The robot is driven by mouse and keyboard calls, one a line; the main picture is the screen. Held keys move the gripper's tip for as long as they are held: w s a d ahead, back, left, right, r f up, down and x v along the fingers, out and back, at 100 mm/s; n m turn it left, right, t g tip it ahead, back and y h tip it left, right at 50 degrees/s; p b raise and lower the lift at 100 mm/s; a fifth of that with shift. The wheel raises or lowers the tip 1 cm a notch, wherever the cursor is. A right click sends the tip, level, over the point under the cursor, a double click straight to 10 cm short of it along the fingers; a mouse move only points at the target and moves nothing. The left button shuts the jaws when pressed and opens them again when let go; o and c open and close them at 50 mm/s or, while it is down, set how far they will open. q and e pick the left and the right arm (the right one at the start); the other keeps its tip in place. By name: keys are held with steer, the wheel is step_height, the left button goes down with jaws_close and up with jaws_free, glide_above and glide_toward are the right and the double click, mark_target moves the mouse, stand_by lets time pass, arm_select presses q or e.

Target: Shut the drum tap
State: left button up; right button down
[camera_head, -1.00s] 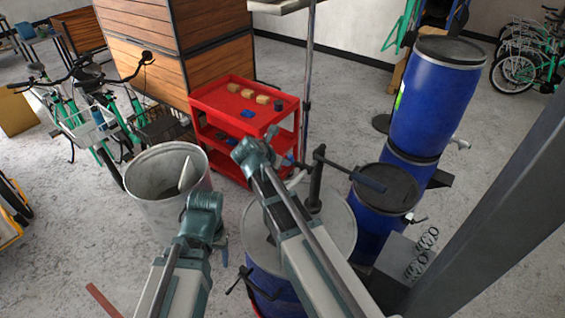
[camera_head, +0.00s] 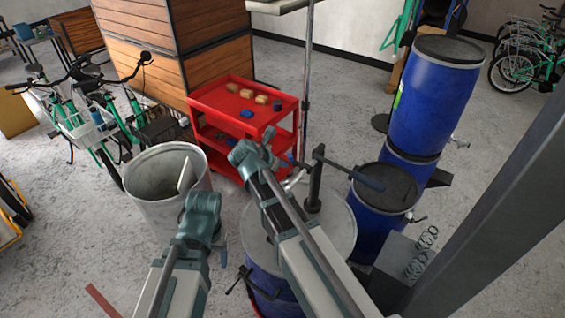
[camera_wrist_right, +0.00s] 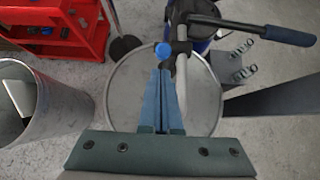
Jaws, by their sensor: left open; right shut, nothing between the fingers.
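A blue drum (camera_head: 283,292) with a round grey lid (camera_head: 340,238) stands low in the middle of the head view. A black pump (camera_head: 314,187) with a blue-gripped lever (camera_head: 362,177) rises from it. In the right wrist view, a small blue knob (camera_wrist_right: 165,49) sits beside the black pump body and a curved grey pipe (camera_wrist_right: 182,85); I cannot tell whether it is the tap handle. A black fitting (camera_head: 244,281) shows on the drum's left side. My right gripper (camera_wrist_right: 163,72) is shut and empty, fingertips close below the knob. My left gripper (camera_head: 222,252) is open, left of the drum.
A grey bin (camera_head: 160,205) stands left of the drum. A red trolley (camera_head: 244,112) is behind. Other blue drums (camera_head: 430,108) are stacked on the right, beside a dark post (camera_head: 500,195). Bicycles (camera_head: 90,115) stand at the left.

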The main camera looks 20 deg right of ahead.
steer(key=p+v, duration=0.8)
steer(key=v, duration=0.3)
steer(key=shift+a, duration=0.25)
steer(key=shift+s+f, duration=0.2)
